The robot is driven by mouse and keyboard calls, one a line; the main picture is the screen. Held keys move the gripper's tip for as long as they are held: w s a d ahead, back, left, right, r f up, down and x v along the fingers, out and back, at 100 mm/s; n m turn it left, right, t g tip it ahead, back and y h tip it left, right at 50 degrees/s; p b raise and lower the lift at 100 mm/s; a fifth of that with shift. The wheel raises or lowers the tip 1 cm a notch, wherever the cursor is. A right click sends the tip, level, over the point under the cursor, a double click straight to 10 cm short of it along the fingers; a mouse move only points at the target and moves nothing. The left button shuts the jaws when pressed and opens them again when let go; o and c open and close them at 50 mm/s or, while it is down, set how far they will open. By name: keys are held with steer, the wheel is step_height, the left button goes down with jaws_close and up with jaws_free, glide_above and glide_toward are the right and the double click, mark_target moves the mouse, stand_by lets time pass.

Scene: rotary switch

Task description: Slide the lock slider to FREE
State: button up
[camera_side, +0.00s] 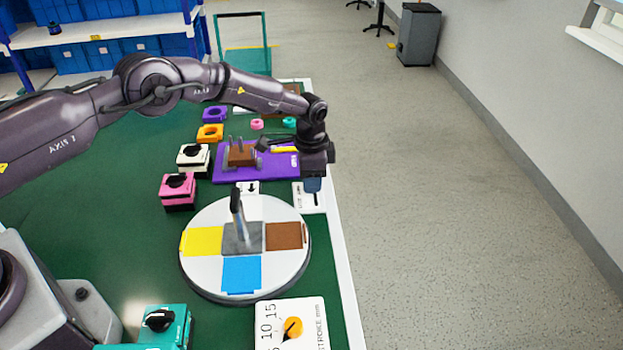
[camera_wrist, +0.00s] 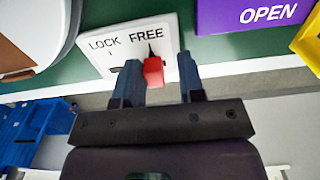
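The white lock plate (camera_wrist: 185,75) carries the words LOCK and FREE in the wrist view, and it shows partly under my gripper in the side view (camera_side: 299,200). The red slider knob (camera_wrist: 153,72) stands below the word FREE, at the right part of a dark slot. My gripper (camera_wrist: 158,62) is open, with one blue finger on each side of the knob. The left finger is close to the knob; I cannot tell if it touches. A gap shows at the right finger. In the side view my gripper (camera_side: 313,185) hides the knob.
A round white turntable (camera_side: 200,272) with coloured pads and an upright lever (camera_side: 237,205) stands near the plate. A purple board (camera_side: 228,174) lies behind it. A dial plate (camera_side: 312,310) is in front. The table's right edge is close to my gripper.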

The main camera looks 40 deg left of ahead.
steer(key=shift+o, duration=0.3)
steer(key=shift+r, duration=0.1)
step_height(320, 180, up, 13)
stand_by(0.4)
steer(key=shift+s, duration=0.1)
steer(key=s+a+r+n+t, duration=0.2)
steer(key=s+r, duration=0.5)
steer(key=s, duration=0.5)
steer(key=s+a+r+n+t, duration=0.1)
steer(key=s+a+r+n, duration=0.2)
steer(key=s+r, duration=0.4)
steer(key=s+a+r+n+t, duration=0.2)
steer(key=s+r+n, duration=0.2)
steer(key=s, duration=1.3)
step_height(320, 180, up, 3)
steer(key=shift+s+a+f+t, duration=0.1)
steer(key=shift+s+a+t, duration=0.1)
steer(key=shift+a+t, duration=0.1)
